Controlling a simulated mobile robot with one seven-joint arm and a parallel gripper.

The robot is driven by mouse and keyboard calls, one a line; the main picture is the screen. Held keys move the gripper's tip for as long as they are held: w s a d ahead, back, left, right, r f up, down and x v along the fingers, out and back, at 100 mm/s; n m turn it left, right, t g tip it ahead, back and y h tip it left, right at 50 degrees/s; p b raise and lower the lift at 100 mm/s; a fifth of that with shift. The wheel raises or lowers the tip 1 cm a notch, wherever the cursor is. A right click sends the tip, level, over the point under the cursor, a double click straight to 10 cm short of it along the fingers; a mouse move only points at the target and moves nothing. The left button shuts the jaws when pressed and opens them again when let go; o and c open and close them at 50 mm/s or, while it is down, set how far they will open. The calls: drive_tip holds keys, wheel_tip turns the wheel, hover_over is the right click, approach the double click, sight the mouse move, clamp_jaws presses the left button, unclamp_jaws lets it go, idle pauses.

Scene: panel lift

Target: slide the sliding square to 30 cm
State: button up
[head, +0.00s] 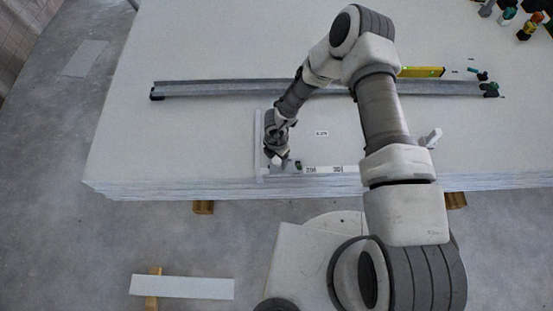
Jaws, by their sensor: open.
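The sliding square seems to be the pale grey L-shaped piece (259,140) near the front edge of the top panel. One long thin leg runs back across the panel, and the other part runs along the front edge. A white scale strip (323,169) with dark marks lies along that edge to its right. Its figures are too small to read surely. My gripper (276,162) is open and points down at the square's front corner, just right of the long leg. The gripper hides part of that corner, and I cannot tell whether it touches it.
A long grey rail (220,89) lies across the stacked white panels (190,140). A yellow level (421,72) lies behind its right part. A small white block (432,136) stands right of my arm. Bottles or tools (530,26) sit at the far right corner.

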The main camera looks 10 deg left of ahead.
clamp_jaws()
idle(0.4)
idle(1.1)
